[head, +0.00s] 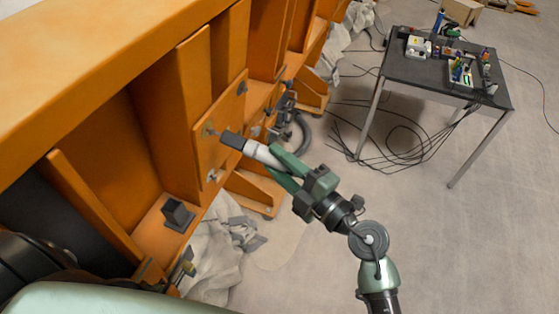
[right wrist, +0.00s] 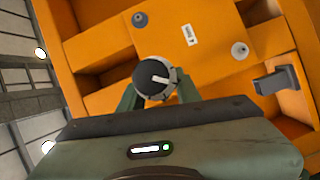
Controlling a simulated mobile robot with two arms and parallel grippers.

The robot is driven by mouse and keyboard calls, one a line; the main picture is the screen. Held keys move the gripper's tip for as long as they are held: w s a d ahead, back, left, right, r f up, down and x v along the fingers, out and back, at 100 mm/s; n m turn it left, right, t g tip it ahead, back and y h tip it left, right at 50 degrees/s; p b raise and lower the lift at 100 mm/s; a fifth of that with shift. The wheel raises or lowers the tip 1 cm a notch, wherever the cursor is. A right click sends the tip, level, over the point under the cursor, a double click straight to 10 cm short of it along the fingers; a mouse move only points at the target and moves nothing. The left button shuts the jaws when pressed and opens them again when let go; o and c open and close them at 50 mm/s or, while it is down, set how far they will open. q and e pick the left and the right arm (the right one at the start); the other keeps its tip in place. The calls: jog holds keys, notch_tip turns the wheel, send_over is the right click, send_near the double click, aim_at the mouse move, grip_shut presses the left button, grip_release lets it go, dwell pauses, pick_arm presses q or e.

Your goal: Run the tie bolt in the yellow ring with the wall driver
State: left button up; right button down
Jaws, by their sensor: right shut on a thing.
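My right gripper (head: 283,168) is shut on the wall driver (head: 262,153), a white cylinder with a dark square nose. The driver points left at an orange plate (head: 225,122) on the orange frame. A bolt (head: 208,131) with a faint yellowish patch around it sits just beyond the nose; I cannot tell whether they touch. Other bolts show at the plate's upper right (head: 242,88) and lower edge (head: 212,175). In the right wrist view the driver (right wrist: 154,78) shows as a dark round end, with two grey bolts (right wrist: 139,19) (right wrist: 240,50) beyond. My left gripper is not seen.
A grey block (head: 178,214) sits on the orange frame at lower left. Crumpled cloth (head: 212,262) lies below the frame. A dark table (head: 420,72) with tools stands at upper right, with loose cables (head: 400,140) on the floor. Floor at right is clear.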

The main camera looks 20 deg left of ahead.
jog(key=shift+a+r+p, duration=0.25)
jog(key=shift+a+p, duration=0.1)
jog(key=shift+a, duration=0.1)
dwell(0.6)
jog(key=shift+r+p, duration=0.1)
jog(key=shift+p, duration=0.6)
dwell(0.6)
